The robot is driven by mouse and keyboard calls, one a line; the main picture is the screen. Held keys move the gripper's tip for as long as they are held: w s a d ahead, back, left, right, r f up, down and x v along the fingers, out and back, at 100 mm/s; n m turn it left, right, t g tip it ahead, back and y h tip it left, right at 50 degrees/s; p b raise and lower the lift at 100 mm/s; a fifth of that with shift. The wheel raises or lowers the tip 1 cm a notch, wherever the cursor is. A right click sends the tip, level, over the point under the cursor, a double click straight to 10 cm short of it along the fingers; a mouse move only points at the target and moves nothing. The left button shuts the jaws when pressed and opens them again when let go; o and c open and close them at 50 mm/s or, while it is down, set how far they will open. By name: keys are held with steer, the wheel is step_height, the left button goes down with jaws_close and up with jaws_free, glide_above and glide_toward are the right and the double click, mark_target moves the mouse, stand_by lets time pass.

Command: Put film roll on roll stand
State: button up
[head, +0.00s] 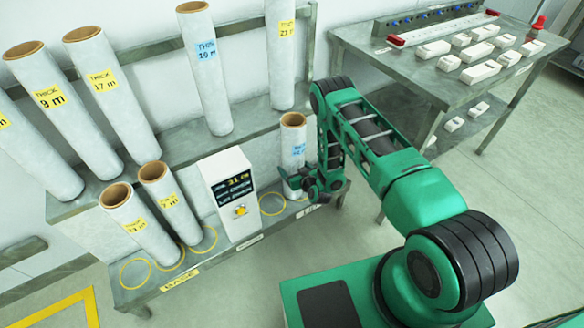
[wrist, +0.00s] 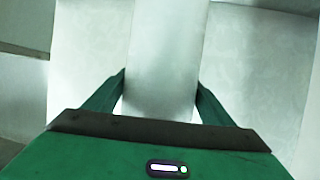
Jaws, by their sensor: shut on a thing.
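My gripper (head: 318,184) is shut on a white film roll (head: 293,142) with a brown core and a blue label. The roll is upright at the right end of the lower shelf of the grey metal roll stand (head: 222,247). Its foot is near a yellow ring there; I cannot tell whether it touches the shelf. Other rolls stand on the lower shelf (head: 140,222) at left and on the upper shelf (head: 205,70).
A white box with a black display (head: 232,195) stands on the lower shelf, left of the held roll. Empty yellow rings (head: 272,204) lie beside it. A metal table (head: 445,85) with white blocks stands at right. Open floor (head: 520,180) lies right of my arm.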

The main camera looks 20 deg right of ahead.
steer(key=shift+w+r, duration=0.1)
steer(key=o, duration=2.1)
steer(key=v, duration=1.2)
